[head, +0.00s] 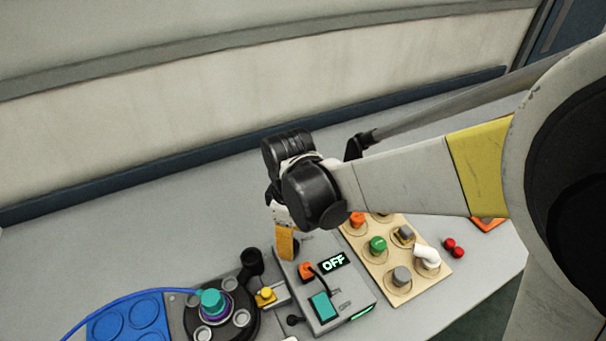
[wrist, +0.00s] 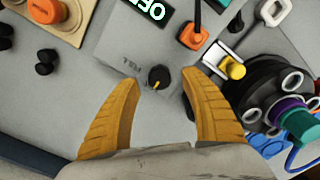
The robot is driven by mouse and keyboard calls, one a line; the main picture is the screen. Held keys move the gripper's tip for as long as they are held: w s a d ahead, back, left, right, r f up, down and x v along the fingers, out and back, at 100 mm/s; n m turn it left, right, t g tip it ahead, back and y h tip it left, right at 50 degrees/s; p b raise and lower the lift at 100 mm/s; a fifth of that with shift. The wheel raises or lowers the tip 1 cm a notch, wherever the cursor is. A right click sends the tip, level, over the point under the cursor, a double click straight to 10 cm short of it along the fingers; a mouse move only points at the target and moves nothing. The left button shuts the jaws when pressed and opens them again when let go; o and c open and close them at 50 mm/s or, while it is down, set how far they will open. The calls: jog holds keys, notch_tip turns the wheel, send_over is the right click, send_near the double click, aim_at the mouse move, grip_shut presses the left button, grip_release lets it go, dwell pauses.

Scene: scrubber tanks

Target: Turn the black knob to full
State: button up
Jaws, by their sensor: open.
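The black knob (wrist: 158,77) sits on a grey control box (wrist: 120,46), with a small yellow pointer mark on it. Lettering that looks like FULL is on the box beside the knob. In the wrist view my gripper (wrist: 165,80) is open, with one orange finger on each side of the knob and a gap to both. In the head view my gripper (head: 284,245) hangs over the back end of the grey box (head: 330,320) and hides the knob. The box's display (head: 333,262) reads OFF.
An orange plug (wrist: 193,36) and cable sit on the box. Left of it in the head view is a round black fixture (head: 245,322) with a teal-topped piece (head: 212,302) and a blue tray (head: 128,320). Right is a wooden board (head: 425,281) with several pegs. Table behind is clear.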

notch_tip(320, 180, down, 3)
jog(key=shift+f+b, duration=0.2)
jog(key=shift+b, duration=0.25)
jog(key=shift+c, duration=0.6)
grip_shut()
jog(key=shift+m, duration=0.3)
jog(key=m, duration=1.1)
jog(key=shift+s+a, duration=0.1)
jog(key=shift+m, duration=0.3)
